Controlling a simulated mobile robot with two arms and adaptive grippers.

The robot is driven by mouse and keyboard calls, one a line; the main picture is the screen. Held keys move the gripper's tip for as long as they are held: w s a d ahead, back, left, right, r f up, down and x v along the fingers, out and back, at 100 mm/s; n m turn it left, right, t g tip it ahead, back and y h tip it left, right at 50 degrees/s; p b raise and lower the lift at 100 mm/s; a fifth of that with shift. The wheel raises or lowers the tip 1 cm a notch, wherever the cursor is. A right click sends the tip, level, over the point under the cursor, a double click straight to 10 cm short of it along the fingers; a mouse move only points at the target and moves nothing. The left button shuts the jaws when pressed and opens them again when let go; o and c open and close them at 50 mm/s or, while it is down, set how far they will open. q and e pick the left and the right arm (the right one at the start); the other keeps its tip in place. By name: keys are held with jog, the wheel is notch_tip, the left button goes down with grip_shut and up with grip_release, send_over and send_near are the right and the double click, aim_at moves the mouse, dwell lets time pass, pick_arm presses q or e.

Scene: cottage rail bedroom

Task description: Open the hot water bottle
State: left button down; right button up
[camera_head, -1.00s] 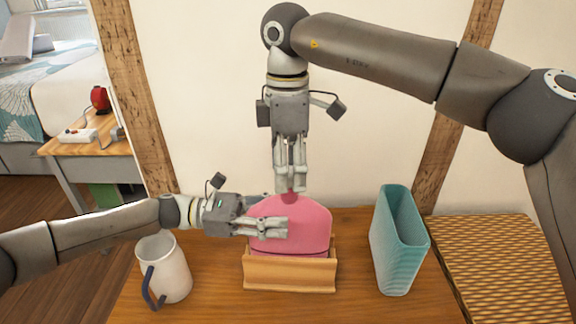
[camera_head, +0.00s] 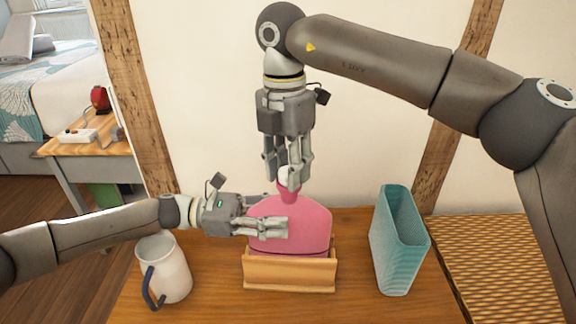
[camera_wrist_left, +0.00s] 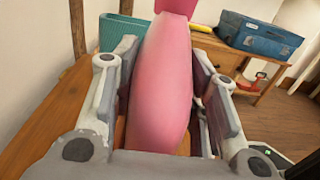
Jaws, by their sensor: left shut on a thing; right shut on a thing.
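The pink hot water bottle (camera_head: 305,214) stands upright in a wooden holder (camera_head: 290,272) on the table, its neck (camera_head: 288,194) pointing up. My left gripper (camera_head: 268,229) is shut on the bottle's body from the left. In the left wrist view the pink body (camera_wrist_left: 163,85) lies between its two fingers. My right gripper (camera_head: 290,178) points down from above and is shut on the white stopper (camera_head: 287,177) at the top of the neck. The fingers partly hide the stopper, and I cannot tell whether it is still seated in the neck.
A white mug (camera_head: 172,270) with a dark handle stands left of the holder, under my left arm. A teal container (camera_head: 398,245) stands to the right, with a woven mat (camera_head: 500,265) beyond it. The wall is close behind.

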jog(key=n, duration=0.6)
jog(key=shift+n, duration=0.4)
jog(key=n, duration=0.6)
jog(key=shift+d, duration=0.1)
jog(key=n, duration=0.7)
jog(key=shift+t, duration=0.3)
jog(key=n, duration=0.7)
jog(key=shift+d+r+n, duration=0.1)
jog(key=shift+n, duration=0.3)
jog(key=n, duration=0.6)
jog(key=shift+w+y, duration=0.1)
jog(key=shift+y, duration=0.2)
jog(key=n, duration=0.9)
jog(key=shift+w, duration=0.1)
jog(key=n, duration=1.1)
